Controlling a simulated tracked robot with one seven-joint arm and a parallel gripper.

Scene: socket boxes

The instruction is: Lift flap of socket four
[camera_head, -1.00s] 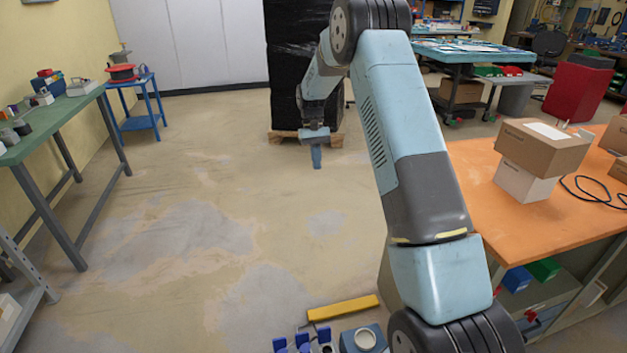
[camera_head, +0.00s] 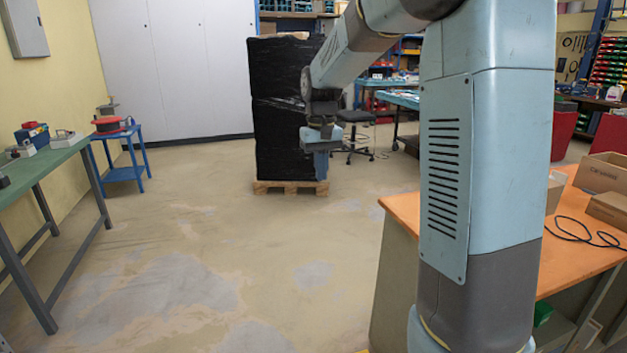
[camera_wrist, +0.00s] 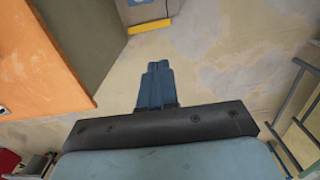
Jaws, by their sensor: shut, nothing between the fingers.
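No socket with a flap can be made out in either current view, and I cannot tell which thing is socket four. My gripper (camera_head: 321,148) is held out in front of the black wrapped stack in the head view, well above the floor. In the wrist view my gripper (camera_wrist: 157,72) points down over bare floor, its blue fingers together with nothing between them. Several small boxes, among them a blue box with a red top (camera_head: 32,133) and a grey box (camera_head: 65,138), sit on the green bench (camera_head: 50,160) at the left.
An orange-topped workbench (camera_head: 400,208) with cardboard boxes (camera_head: 603,174) and a black cable (camera_head: 585,233) stands close on the right. A black wrapped stack (camera_head: 285,105) on a pallet and a blue stand (camera_head: 124,173) are farther back. The floor (camera_head: 200,250) between the benches is clear.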

